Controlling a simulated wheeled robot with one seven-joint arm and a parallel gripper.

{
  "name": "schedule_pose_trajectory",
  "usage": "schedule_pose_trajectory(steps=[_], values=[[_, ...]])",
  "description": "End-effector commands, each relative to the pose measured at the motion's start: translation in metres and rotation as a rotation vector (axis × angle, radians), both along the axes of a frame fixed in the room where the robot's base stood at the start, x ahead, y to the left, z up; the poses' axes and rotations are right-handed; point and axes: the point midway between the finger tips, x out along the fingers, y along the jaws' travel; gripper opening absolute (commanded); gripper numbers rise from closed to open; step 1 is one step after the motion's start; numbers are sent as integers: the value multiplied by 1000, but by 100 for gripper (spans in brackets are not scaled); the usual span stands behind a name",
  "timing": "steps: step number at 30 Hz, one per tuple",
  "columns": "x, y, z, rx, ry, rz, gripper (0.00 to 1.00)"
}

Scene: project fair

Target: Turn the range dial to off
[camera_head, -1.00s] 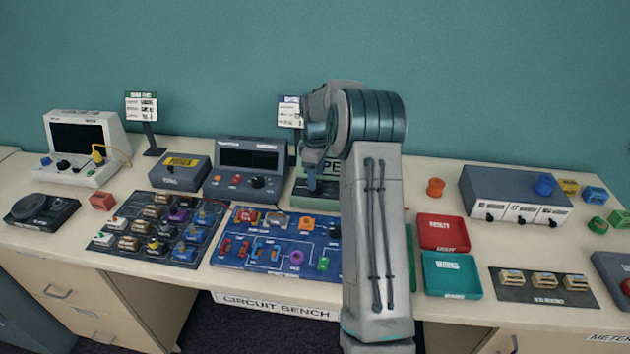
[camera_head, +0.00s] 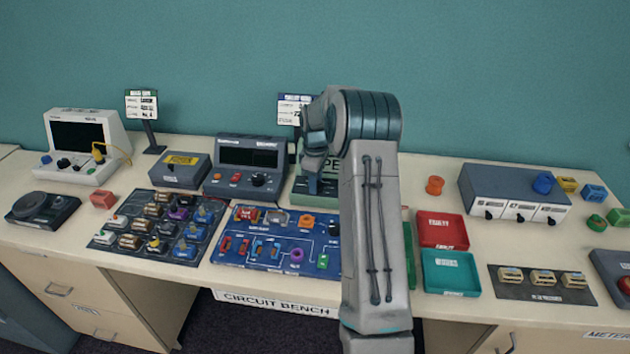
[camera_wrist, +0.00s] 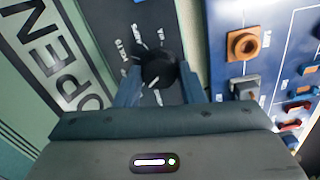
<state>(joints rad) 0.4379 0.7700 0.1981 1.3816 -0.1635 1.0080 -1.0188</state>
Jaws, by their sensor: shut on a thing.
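The range dial (camera_wrist: 158,68) is a round black knob with a white pointer mark, on a dark grey panel (camera_wrist: 117,18) in the wrist view. Small white labels ring it, but I cannot read them surely. The pointer mark is toward the lower side of the knob in that view. My gripper (camera_wrist: 160,88) has one blue-grey finger on each side of the knob and is shut on it. In the head view my arm hides the dial, and the gripper's fingers are mostly hidden too.
A green panel with an OPEN sign (camera_wrist: 48,45) lies left of the dial in the wrist view. A blue circuit board (camera_head: 275,262) lies close by on the bench. A grey bench instrument (camera_head: 247,165) stands to the left. Red (camera_head: 442,217) and teal trays lie right of my arm.

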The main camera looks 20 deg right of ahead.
Motion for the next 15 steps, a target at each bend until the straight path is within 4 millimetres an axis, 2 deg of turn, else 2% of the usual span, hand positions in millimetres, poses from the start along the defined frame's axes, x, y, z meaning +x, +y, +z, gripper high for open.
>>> schedule_pose_trajectory(steps=[7,15], values=[[1,-1,0,-1,-5,-92,13],[2,-1,0,-1,-6,-291,13]])
